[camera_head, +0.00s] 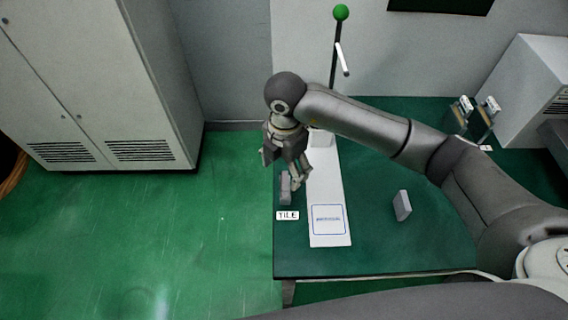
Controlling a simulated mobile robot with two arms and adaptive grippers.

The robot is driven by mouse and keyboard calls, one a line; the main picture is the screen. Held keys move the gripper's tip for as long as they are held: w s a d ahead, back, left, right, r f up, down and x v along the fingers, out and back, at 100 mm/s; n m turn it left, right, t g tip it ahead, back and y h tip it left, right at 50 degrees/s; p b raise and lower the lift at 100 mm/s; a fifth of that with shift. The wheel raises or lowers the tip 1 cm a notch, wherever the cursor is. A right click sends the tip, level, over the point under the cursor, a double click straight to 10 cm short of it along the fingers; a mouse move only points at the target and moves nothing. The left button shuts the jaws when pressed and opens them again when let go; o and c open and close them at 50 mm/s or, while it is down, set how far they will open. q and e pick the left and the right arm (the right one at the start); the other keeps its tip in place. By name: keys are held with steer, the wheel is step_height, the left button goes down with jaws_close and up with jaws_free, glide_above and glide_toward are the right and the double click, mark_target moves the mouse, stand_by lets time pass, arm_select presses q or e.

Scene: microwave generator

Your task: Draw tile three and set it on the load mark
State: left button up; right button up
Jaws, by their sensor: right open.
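My right gripper (282,172) hangs over the left part of the green table, its fingers apart and pointing down. A grey block (286,190), standing behind the "TILE" label (287,215), is just below the fingers. The gripper partly covers this block, and I cannot tell whether they touch. No number is readable on it. A white board (328,182) lies to the right, with a blue-outlined square mark (328,219) at its near end. The mark is bare, and its small text is unreadable. My left gripper is not in view.
Another grey block (402,205) stands on the table (370,245) to the right. A dark post with a green ball (341,12) and white lever rises at the back. Two small upright devices (474,112) stand at back right. The table's front is clear.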

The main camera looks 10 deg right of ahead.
mark_target(285, 180)
steer(key=shift+f+b, duration=3.05)
steer(key=shift+f, duration=1.4)
steer(key=c, duration=1)
steer(key=shift+o, duration=0.2)
steer(key=shift+r, duration=0.2)
